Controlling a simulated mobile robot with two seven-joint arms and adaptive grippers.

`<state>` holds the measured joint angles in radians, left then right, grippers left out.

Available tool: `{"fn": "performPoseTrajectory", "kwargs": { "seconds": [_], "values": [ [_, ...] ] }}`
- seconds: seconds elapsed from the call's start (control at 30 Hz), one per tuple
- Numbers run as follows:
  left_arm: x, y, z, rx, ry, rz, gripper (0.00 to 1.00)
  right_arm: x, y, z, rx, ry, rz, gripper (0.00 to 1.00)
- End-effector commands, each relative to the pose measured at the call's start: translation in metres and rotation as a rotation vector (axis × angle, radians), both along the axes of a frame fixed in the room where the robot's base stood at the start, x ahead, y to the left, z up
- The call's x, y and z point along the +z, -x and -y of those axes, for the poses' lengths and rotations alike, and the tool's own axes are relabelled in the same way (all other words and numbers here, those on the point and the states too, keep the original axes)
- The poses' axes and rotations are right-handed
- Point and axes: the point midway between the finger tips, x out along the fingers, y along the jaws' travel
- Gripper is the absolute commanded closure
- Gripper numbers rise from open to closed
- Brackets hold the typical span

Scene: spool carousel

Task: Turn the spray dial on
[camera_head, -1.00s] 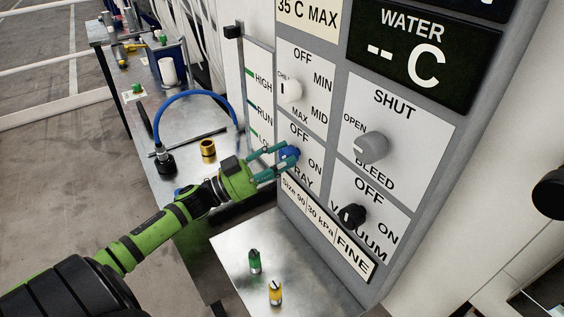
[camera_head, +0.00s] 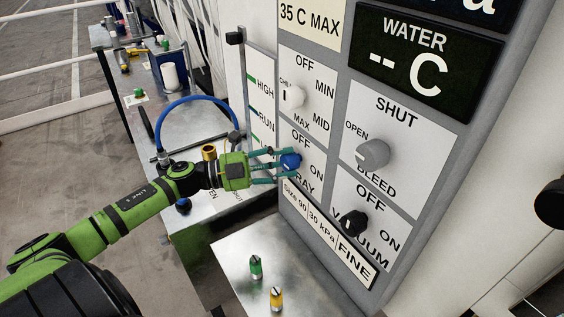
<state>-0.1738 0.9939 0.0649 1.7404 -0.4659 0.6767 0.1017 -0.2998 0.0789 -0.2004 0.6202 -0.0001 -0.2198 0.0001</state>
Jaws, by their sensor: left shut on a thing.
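The spray dial is a blue knob (camera_head: 291,162) on the lower left of the upright control panel (camera_head: 411,195), between an OFF label above and an ON label at its right. Its label below is partly hidden and reads "RAY". My left gripper (camera_head: 279,165) reaches in from the left with its teal fingers around the blue knob, shut on it. The fingers hide part of the knob's left side, and a pale mark shows on its face. My right gripper is not in view.
A white chill knob (camera_head: 293,97), a grey bleed knob (camera_head: 373,154) and a black vacuum knob (camera_head: 353,223) sit close by on the panel. Green (camera_head: 256,267) and yellow (camera_head: 276,298) small pieces stand on the metal shelf (camera_head: 232,249) below. A blue hose (camera_head: 190,99) arches over the bench behind.

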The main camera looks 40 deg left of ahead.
Motion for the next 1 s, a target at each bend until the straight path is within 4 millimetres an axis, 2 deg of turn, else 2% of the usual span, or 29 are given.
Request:
{"fn": "performPoseTrajectory", "kwargs": {
  "seconds": [0.03,0.67,0.7,0.73,0.77,1.0],
  "values": [
    [0.0090,-0.0014,-0.0007,0.002,-0.013,0.021,0.89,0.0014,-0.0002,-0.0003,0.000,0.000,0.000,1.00],
    [0.0088,-0.0016,-0.0007,0.003,-0.062,0.043,0.89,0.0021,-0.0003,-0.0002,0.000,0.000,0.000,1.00],
    [0.0088,-0.0016,-0.0007,0.003,-0.062,0.043,0.53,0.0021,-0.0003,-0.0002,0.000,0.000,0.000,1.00],
    [0.0087,-0.0016,-0.0007,0.003,-0.062,0.043,0.41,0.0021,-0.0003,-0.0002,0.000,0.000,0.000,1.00],
    [0.0083,-0.0015,-0.0007,0.003,-0.062,0.041,0.36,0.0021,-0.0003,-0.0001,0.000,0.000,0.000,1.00],
    [0.0042,-0.0008,-0.0004,0.001,-0.062,0.034,0.36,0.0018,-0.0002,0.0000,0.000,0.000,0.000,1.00]
  ]
}}
